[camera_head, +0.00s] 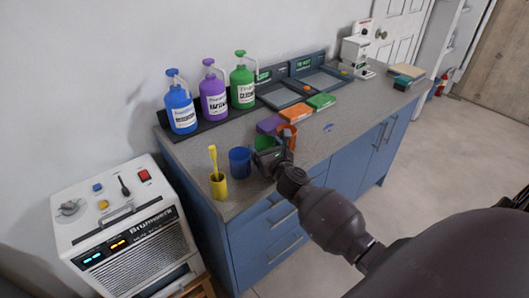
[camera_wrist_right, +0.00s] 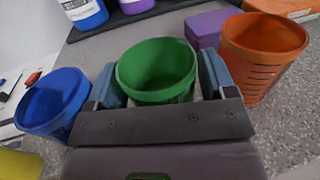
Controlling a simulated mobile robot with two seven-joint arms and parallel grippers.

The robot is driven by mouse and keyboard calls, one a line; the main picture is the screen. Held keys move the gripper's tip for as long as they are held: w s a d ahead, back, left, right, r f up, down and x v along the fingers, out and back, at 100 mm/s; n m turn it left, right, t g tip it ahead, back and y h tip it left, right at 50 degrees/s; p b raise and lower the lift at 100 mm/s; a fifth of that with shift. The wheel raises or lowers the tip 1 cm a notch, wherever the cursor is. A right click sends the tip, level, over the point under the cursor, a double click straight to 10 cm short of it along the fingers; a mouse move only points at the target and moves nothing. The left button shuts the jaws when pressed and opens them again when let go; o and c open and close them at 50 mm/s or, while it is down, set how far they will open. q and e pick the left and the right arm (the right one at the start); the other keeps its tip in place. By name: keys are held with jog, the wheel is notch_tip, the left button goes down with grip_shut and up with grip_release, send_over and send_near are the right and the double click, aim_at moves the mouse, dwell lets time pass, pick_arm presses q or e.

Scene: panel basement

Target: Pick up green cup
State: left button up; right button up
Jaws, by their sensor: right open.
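The green cup (camera_wrist_right: 157,72) stands upright between the two blue fingers of my right gripper (camera_wrist_right: 158,62) in the right wrist view. The fingers are open, one on each side of the cup; I cannot tell whether either touches it. In the head view the green cup (camera_head: 264,142) shows just behind the right gripper (camera_head: 268,154), which partly hides it. The cup's lower part is hidden by the gripper in the wrist view. My left gripper is not in view.
A blue cup (camera_head: 240,161) stands close on the left and an orange cup (camera_head: 287,135) close on the right. A yellow cup (camera_head: 218,187) holding a yellow tool is near the counter's left end. Several bottles (camera_head: 213,96) stand behind on a dark tray.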

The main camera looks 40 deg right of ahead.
jog(key=c, duration=0.7)
jog(key=shift+r, duration=0.1)
jog(key=shift+r+p, duration=0.4)
jog(key=shift+r, duration=0.5)
jog(key=shift+r+p, duration=0.35)
jog(key=shift+r, duration=0.4)
notch_tip(320, 180, up, 12)
jog(key=p, duration=0.4)
pick_arm(q)
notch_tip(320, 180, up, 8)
jog(key=p, duration=0.1)
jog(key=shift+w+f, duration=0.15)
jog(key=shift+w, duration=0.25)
pick_arm(e)
notch_tip(320, 180, up, 4)
send_over(265, 138)
jog(key=s+a, duration=0.2)
jog(key=shift+s+d+r, duration=0.15)
jog(key=shift+s+r, duration=0.05)
